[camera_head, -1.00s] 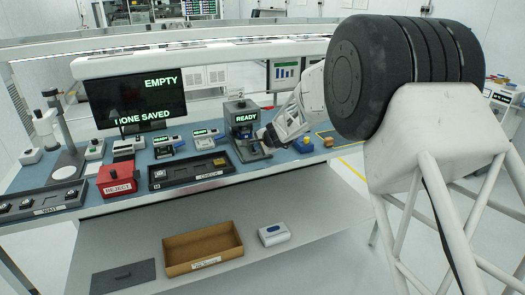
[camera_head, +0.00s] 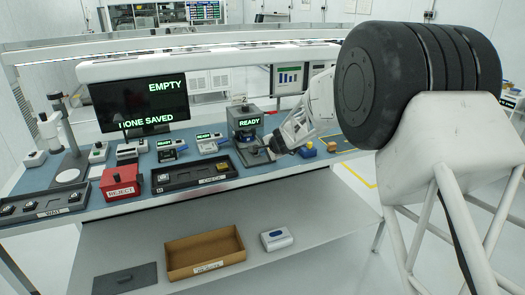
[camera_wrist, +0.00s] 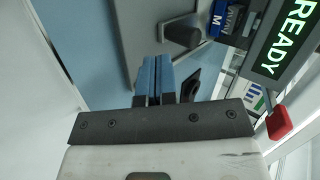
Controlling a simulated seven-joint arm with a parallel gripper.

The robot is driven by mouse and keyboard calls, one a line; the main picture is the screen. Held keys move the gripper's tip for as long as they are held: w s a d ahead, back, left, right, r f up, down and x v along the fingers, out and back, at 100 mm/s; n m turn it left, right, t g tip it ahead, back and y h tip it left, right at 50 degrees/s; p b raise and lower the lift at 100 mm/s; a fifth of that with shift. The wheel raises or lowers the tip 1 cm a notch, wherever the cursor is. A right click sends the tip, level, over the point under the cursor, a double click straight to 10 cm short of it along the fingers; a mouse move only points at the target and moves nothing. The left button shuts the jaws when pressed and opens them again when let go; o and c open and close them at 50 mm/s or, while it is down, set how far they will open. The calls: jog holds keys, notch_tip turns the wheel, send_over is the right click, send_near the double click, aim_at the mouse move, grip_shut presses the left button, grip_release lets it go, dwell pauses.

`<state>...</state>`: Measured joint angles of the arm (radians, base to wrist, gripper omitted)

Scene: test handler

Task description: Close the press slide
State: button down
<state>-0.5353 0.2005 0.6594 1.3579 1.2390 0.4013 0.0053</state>
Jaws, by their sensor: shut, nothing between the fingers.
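The press (camera_head: 245,124) is a grey upright unit with a green READY display, on the right part of the blue bench. Its slide (camera_head: 258,156) sticks out at the front base as a grey plate. In the wrist view the plate (camera_wrist: 140,25) carries a dark rounded knob (camera_wrist: 183,32), and the READY display (camera_wrist: 288,40) is at the right. My gripper (camera_head: 272,145) is beside the press's front right. In the wrist view its blue-padded fingers (camera_wrist: 155,76) are together and empty, near the plate's edge and below the knob. Contact with the slide cannot be told.
A blue-and-yellow item (camera_head: 307,150) lies right of my gripper. The CHECK tray (camera_head: 180,184), red REJECT box (camera_head: 121,183) and WAIT tray (camera_head: 60,206) stand leftward. A monitor (camera_head: 140,104) stands behind. A cardboard box (camera_head: 205,268) sits on the lower shelf.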

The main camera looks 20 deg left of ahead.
jog(key=shift+s+d, duration=0.25)
jog(key=shift+d, duration=0.2)
jog(key=v, duration=1)
jog(key=s+d+r+n+h, duration=0.1)
jog(key=s+d+r, duration=0.3)
jog(key=s+d, duration=0.45)
jog(key=s+d+r+n+g+h, duration=0.15)
jog(key=s+d+r, duration=0.3)
jog(key=d, duration=0.65)
jog(key=s+d+r+n+h, duration=0.15)
jog(key=s+d+r, duration=0.25)
jog(key=s+d, duration=0.4)
jog(key=s+d+f+n+h, duration=0.1)
jog(key=s+d+h, duration=0.1)
jog(key=s+d, duration=0.9)
jog(key=s+d+f+h, duration=0.2)
jog(key=s+d, duration=0.9)
jog(key=s, duration=0.5)
jog(key=shift+s+f+n+g+h, duration=0.3)
jog(key=shift+s+f+n+g, duration=0.05)
jog(key=shift+n+g, duration=0.1)
